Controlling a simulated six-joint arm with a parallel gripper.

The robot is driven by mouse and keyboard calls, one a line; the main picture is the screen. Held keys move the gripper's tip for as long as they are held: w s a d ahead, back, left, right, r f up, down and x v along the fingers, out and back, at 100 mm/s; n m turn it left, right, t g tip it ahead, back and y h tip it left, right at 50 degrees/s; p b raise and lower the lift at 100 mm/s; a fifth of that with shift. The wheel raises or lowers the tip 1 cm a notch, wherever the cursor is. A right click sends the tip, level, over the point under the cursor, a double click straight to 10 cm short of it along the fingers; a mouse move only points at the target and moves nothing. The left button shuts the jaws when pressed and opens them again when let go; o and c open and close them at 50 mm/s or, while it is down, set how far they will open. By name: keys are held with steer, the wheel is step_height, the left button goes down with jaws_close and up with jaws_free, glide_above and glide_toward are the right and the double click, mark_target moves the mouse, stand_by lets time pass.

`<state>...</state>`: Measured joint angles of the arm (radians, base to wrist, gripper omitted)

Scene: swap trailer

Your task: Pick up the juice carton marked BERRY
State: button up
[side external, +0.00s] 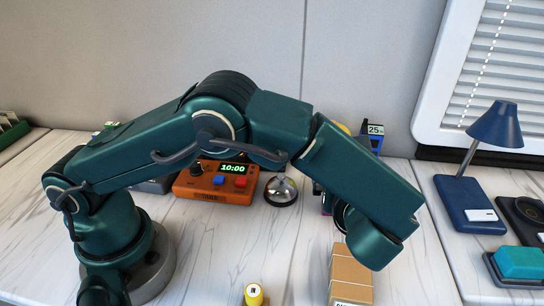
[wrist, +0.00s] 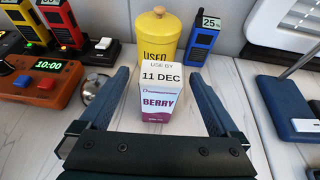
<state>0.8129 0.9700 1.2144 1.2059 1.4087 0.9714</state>
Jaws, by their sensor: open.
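The juice carton marked BERRY (wrist: 158,100) stands upright on the table in the middle of the wrist view. It is white with purple lettering and a purple foot, and its slanted top reads USE BY 11 DEC. My gripper (wrist: 158,74) is open, with one blue finger to the left of the carton and one to the right. Table shows between the carton and each finger, and I see no contact. In the side external view my arm hides the gripper and most or all of the carton.
A yellow canister marked USED (wrist: 155,40) and a blue device reading 25% (wrist: 203,40) stand behind the carton. A bell (side external: 281,190) and an orange timer (side external: 216,182) are to its left. A blue lamp (side external: 498,125) is at the right. A cardboard box (side external: 351,275) is in front.

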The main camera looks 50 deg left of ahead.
steer(key=shift+x, duration=2.4)
steer(key=shift+f, duration=0.15)
jaws_close()
